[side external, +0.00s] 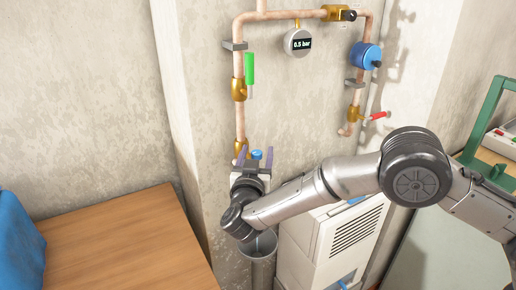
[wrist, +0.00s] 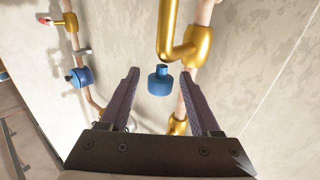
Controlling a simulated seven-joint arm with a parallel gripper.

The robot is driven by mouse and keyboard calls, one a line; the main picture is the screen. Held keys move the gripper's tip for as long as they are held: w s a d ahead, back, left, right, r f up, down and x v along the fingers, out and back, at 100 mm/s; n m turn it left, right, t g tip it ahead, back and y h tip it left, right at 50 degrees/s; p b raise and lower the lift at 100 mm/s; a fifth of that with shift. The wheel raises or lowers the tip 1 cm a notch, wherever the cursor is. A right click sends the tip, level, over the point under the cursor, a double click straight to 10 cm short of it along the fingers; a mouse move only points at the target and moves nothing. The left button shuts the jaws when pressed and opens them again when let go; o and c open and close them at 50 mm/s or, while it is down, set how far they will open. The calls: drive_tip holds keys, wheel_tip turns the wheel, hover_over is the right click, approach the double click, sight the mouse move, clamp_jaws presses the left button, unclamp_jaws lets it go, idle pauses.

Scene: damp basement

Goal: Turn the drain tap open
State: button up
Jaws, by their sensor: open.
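The drain tap is a brass fitting (side external: 240,147) low on the left copper pipe; in the wrist view its brass elbow (wrist: 184,50) shows at top centre. A blue knob (wrist: 159,80) sits at the elbow; it also shows in the side view (side external: 257,154). My gripper (side external: 255,156) is open at the tap, its two purple-grey fingers on either side of the blue knob. In the wrist view the gripper (wrist: 160,74) has clear gaps between knob and fingers, with nothing held. My wrist hides the lower part of the tap in the side view.
Above are a green lever (side external: 250,68), a gauge reading 0.5 bar (side external: 298,42), a blue pump (side external: 365,56) and a red lever (side external: 378,116). Below stand a grey cylindrical container (side external: 264,270) and a white appliance (side external: 318,250). A wooden table (side external: 125,245) is at left.

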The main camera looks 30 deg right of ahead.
drive_tip(key=v, duration=1.1)
drive_tip(key=shift+w+d, duration=0.1)
